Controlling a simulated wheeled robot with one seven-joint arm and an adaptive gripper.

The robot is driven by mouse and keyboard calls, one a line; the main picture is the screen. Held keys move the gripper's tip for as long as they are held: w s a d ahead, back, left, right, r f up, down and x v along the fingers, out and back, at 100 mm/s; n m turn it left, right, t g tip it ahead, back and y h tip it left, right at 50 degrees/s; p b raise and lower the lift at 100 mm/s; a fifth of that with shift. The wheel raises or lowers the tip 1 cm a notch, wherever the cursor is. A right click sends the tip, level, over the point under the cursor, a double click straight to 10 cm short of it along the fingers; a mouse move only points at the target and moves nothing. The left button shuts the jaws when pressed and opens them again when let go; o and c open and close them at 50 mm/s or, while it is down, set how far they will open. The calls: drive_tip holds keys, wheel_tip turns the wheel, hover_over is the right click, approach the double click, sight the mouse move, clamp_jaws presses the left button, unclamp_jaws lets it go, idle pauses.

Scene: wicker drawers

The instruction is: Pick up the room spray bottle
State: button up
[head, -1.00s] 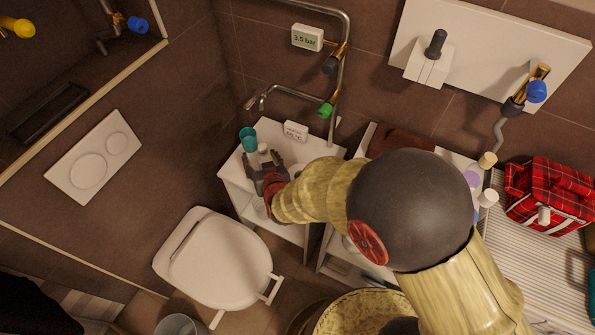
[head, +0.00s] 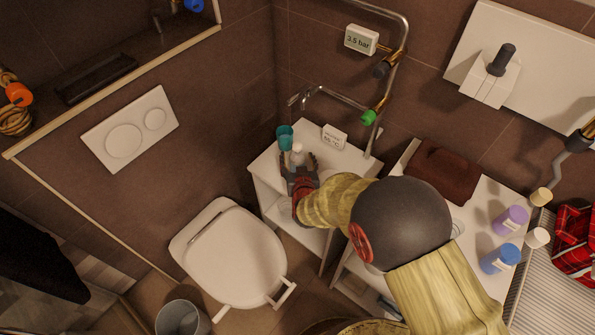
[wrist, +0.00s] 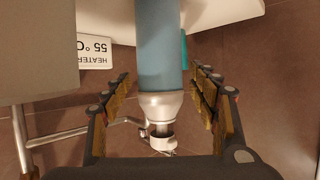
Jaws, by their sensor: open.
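A blue bottle with a silver collar and pale top (wrist: 160,50) runs between my gripper's fingers in the wrist view; I take it as the room spray bottle, though no label is readable. In the head view only its pale top (head: 298,151) shows, on the white shelf unit, with the rest hidden by my gripper. My gripper (head: 299,164) is open, with one finger on each side of the bottle. In the wrist view, gaps show between the bottle and both fingers (wrist: 160,85).
A teal cup (head: 285,137) stands just behind the bottle, and a white heater display (head: 334,136) is behind right. A pipe with a green knob (head: 369,117) rises at the back. Purple (head: 509,220) and blue (head: 499,259) bottles stand on the right cabinet.

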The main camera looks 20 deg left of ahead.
drive_tip(key=c, duration=0.3)
drive_tip(key=c, duration=1.1)
clamp_jaws()
